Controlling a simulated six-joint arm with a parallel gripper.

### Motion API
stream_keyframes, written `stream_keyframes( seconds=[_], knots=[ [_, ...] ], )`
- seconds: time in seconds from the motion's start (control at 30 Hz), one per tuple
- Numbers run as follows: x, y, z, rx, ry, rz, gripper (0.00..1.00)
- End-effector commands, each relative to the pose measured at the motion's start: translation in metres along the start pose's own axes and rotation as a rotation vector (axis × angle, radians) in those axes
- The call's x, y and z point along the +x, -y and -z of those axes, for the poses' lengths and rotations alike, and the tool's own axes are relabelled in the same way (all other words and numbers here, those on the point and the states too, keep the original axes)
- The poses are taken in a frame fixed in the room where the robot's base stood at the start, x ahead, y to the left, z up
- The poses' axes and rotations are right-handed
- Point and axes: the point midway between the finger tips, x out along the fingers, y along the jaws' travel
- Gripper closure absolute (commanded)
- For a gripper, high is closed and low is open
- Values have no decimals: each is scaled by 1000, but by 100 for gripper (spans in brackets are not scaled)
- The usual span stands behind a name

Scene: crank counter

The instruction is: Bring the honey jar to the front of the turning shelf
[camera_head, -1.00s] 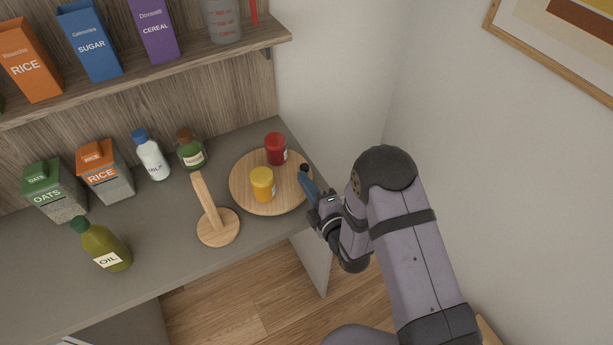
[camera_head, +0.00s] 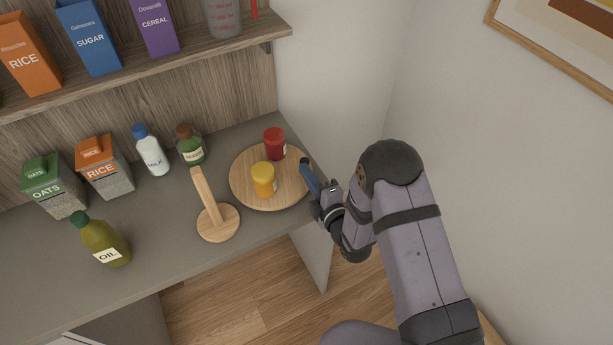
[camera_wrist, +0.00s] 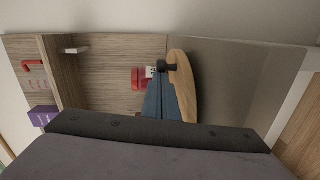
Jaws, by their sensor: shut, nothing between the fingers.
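The turning shelf (camera_head: 240,185) is a round wooden disc at the counter's right end; its edge also shows in the wrist view (camera_wrist: 181,60). A yellow jar (camera_head: 264,179), seemingly the honey jar, stands on its front part. A red jar (camera_head: 274,143) stands on its back part and also shows in the wrist view (camera_wrist: 139,78). My gripper (camera_head: 305,166) is shut and empty at the disc's right rim. In the wrist view its blue fingertips (camera_wrist: 158,76) are beside a black knob (camera_wrist: 168,67) at the disc; I cannot tell whether they touch.
A wooden stand with an upright post (camera_head: 218,225) is left of the disc. A wall is close on the right.

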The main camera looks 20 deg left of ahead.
Motion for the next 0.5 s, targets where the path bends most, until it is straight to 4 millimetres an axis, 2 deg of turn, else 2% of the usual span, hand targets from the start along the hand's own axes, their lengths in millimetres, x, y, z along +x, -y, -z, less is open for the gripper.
stream_keyframes(
  seconds=[0.5],
  knots=[
    [22,-2,-19,-5,-30,-1,100]
  ],
)
